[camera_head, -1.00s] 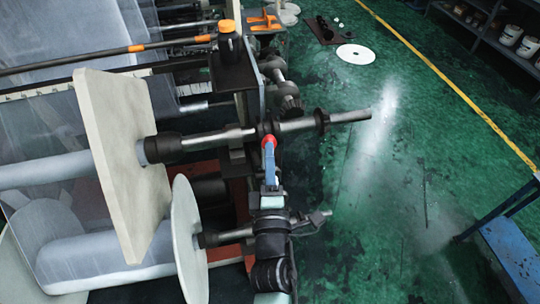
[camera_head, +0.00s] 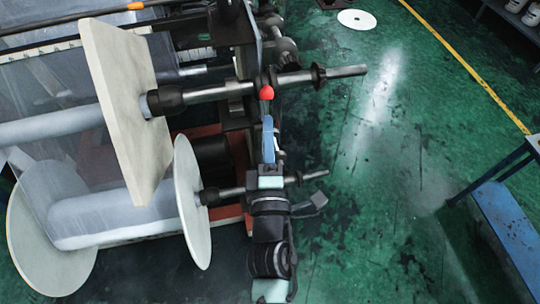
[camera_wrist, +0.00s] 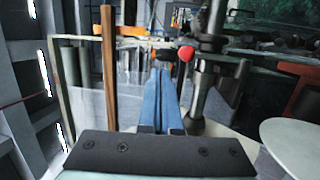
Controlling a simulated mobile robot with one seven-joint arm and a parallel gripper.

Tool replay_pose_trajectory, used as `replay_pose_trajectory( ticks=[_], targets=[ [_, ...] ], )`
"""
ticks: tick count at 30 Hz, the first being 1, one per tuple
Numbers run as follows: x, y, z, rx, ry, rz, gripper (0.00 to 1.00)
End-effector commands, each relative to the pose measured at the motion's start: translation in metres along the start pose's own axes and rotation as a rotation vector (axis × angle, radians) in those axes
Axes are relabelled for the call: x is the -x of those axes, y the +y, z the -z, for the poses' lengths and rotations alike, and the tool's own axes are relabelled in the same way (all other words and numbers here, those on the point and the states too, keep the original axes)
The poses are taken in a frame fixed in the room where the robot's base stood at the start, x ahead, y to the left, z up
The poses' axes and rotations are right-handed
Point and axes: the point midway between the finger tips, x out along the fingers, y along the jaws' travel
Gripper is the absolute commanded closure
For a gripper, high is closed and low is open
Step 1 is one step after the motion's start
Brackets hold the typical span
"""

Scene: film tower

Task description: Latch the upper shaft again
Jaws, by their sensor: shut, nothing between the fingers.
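The upper shaft (camera_head: 290,81) is a grey metal bar running through the side frame, with dark collars on it. A red knob (camera_head: 266,92) sits at the shaft's support, just on the near side of the bar. My gripper (camera_head: 267,119) has slim blue fingers, closed together and empty, pointing at the knob with a small gap between. In the wrist view the shut fingers (camera_wrist: 161,72) end just left of the red knob (camera_wrist: 186,53), and the upper shaft (camera_wrist: 207,70) stands to the right. Whether the latch is closed around the shaft cannot be told.
A lower shaft (camera_head: 229,192) with a round pale disc (camera_head: 191,203) lies near my wrist. A square pale plate (camera_head: 124,110) is on the upper shaft. A blue bench (camera_head: 510,222) stands at the right. The green floor between is clear.

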Motion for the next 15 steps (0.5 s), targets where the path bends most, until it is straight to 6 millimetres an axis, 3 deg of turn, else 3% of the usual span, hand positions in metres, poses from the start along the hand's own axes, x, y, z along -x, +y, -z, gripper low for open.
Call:
replay_pose_trajectory(
  ticks=[6, 15],
  targets=[
    [0.036, 0.010, 0.001, 0.000, 0.001, 0.003, 1.00],
    [0.054, 0.018, 0.000, 0.000, -0.001, 0.002, 1.00]
  ],
)
